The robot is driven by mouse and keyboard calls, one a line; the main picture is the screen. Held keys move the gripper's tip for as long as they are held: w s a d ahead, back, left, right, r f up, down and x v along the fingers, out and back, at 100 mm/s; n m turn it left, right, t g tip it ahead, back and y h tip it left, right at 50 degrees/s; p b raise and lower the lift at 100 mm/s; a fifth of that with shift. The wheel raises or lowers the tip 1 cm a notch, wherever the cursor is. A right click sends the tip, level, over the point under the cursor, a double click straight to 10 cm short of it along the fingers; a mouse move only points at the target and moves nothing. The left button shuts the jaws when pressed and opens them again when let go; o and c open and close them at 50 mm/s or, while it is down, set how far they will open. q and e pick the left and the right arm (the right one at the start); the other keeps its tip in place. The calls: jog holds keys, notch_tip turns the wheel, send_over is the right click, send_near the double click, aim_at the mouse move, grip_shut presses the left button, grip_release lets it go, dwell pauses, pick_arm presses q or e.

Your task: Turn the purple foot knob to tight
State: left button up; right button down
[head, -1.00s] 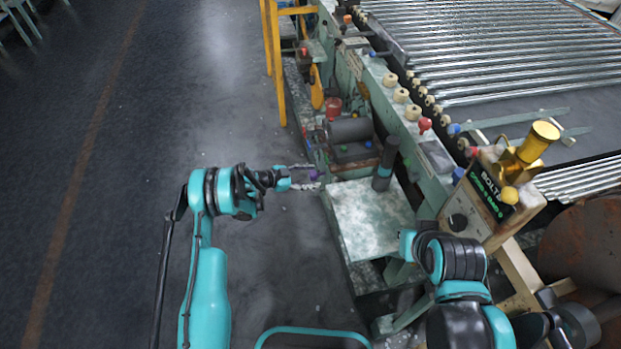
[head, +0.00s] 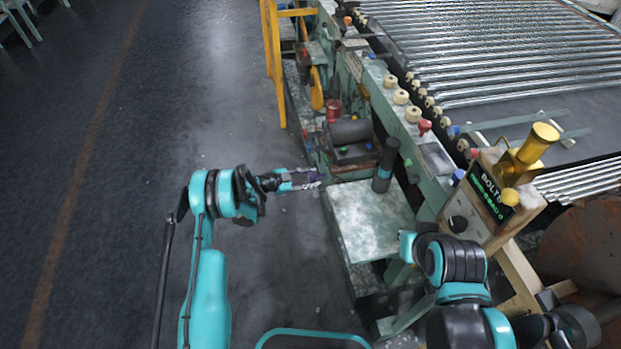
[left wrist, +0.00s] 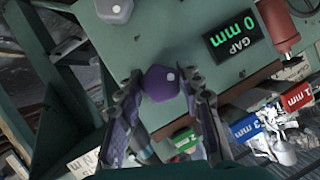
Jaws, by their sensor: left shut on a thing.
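The purple foot knob (left wrist: 161,83) is faceted, with a pale dot on its face. In the left wrist view it sits between the two fingers of my left gripper (left wrist: 160,92), which is shut on it. In the head view my left gripper (head: 305,180) reaches in from the left beside the machine's lower side, and only a little purple (head: 312,176) shows at its fingertips. The knob's mark for tight cannot be read. My right arm shows at the lower right, but its gripper does not.
A display (left wrist: 244,33) reads "GAP 0 mm", upside down. A grey knob (left wrist: 114,8), a red cylinder (left wrist: 282,28) and a blue 3 mm tag (left wrist: 248,127) are near. A pale platform (head: 365,225) stands right of the gripper. Floor (head: 120,200) at left is clear.

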pick_arm(q)
jog(key=m+t, duration=0.2)
jog(key=m, duration=0.1)
jog(key=shift+m, duration=0.4)
jog(key=shift+t, duration=0.3)
jog(key=o, duration=1.2)
jog(key=shift+c, duration=0.2)
jog(key=v, duration=0.7)
jog(key=shift+a, duration=0.3)
